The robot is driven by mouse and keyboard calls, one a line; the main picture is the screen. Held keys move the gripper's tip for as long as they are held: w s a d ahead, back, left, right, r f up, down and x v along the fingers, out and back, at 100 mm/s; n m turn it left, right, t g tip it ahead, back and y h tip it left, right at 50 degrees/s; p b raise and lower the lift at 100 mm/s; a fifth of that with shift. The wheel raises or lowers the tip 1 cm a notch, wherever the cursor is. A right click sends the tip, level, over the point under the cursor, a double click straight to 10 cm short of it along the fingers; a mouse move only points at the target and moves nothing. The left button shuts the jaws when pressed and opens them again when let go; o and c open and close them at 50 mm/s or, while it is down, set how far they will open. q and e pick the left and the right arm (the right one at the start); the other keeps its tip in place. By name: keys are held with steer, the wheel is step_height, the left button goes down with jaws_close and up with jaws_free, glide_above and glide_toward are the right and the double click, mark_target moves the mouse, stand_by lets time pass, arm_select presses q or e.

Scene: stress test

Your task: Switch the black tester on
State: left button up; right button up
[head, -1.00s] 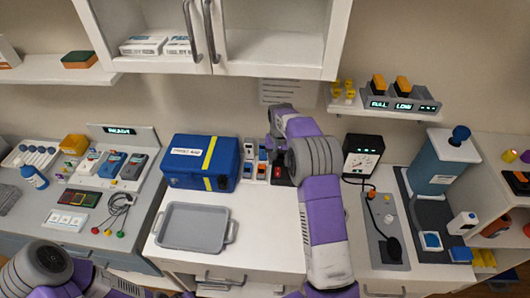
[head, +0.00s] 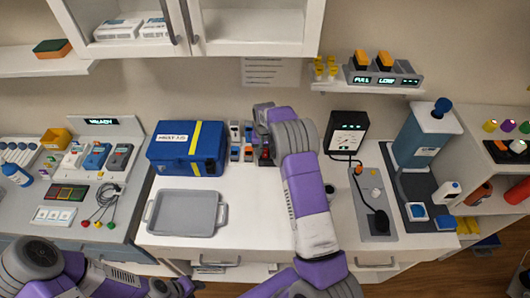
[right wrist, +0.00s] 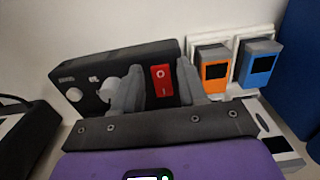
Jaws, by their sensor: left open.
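The black tester (right wrist: 110,75) stands against the wall at the back of the worktop. In the right wrist view its face shows a red rocker switch (right wrist: 162,82), a light knob and small white labels. In the head view my right arm hides most of it. My right gripper (right wrist: 158,92) is at the tester, its two grey fingers apart, one on each side of the red switch, with nothing between them. Contact cannot be told. It also shows in the head view (head: 263,135).
Orange and blue small devices (right wrist: 258,65) stand right beside the tester. A blue case (head: 187,148) and a grey tray (head: 185,192) lie left of my right arm. Another black box (head: 345,133) with a cable stands to the right. Worktop near the tray is clear.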

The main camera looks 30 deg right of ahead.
jaws_close()
steer(key=shift+w+d+g+y+p, duration=0.1)
steer(key=shift+w+g+y+p, duration=0.05)
steer(key=shift+g+y+p, duration=0.2)
steer(key=shift+w+r+g, duration=0.1)
steer(key=shift+g, duration=0.35)
steer(key=shift+d+y, duration=0.1)
steer(key=shift+y, duration=0.15)
steer(key=shift+w+r+g+y+b, duration=0.15)
steer(key=shift+g+y+b, duration=0.2)
steer(key=shift+g, duration=0.25)
